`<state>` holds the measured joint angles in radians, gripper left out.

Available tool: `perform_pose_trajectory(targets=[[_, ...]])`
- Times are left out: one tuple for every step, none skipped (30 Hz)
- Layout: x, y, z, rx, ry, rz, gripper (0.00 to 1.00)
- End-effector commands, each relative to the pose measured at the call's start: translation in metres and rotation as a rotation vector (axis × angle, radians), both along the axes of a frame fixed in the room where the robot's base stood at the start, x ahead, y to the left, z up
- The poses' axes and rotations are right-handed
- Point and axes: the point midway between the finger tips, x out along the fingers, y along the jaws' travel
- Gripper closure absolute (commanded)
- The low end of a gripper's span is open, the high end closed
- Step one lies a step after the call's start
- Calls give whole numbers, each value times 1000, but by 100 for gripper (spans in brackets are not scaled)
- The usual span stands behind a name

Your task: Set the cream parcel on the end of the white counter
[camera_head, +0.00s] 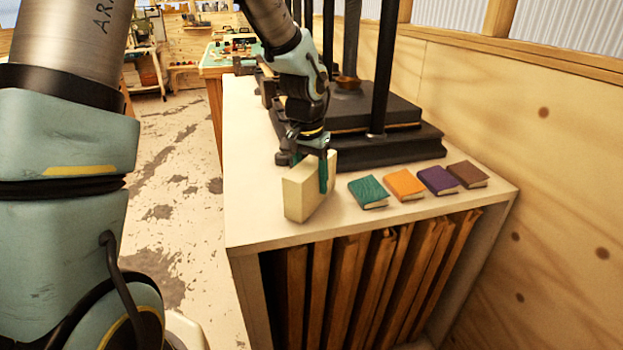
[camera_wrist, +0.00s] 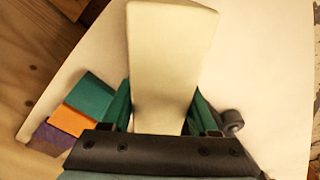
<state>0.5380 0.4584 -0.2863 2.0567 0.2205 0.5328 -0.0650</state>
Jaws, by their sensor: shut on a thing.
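The cream parcel (camera_head: 306,188) is a pale upright block over the near end of the white counter (camera_head: 250,215), close to its left edge. My gripper (camera_head: 311,170) comes down from above and is shut on the parcel, with a green finger along its right side. In the wrist view the parcel (camera_wrist: 170,60) stands between the two green fingers of my gripper (camera_wrist: 163,112). The white counter (camera_wrist: 265,70) spreads below it. I cannot tell whether the parcel's bottom touches the counter or hangs just above it.
Right of the parcel lie small books in a row: green (camera_head: 368,192), orange (camera_head: 403,184), purple (camera_head: 438,180) and brown (camera_head: 467,174). A black press (camera_head: 385,147) stands behind them. Bare counter lies in front and left of the parcel. Upright boards (camera_head: 350,265) fill the space beneath.

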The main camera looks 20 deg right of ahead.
Motion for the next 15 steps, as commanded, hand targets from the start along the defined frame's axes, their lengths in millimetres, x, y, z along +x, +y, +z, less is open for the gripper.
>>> perform_pose_trajectory(targets=[[0,0,-1,-1,-1,0,100],[0,0,-2,-1,-1,0,100],[0,0,-2,-1,-1,0,100],[0,0,-3,-1,-1,0,100],[0,0,-3,-1,-1,0,100],[0,0,-4,-1,-1,0,100],[0,0,-4,-1,-1,0,38],[0,0,-3,-1,-1,0,35],[0,0,-3,-1,-1,0,30],[0,0,-3,-1,-1,0,27],[0,0,-3,-1,-1,0,23],[0,0,-3,-1,-1,0,19],[0,0,-3,-1,-1,0,15],[0,0,-3,-1,-1,0,12],[0,0,-4,-1,-1,0,8]])
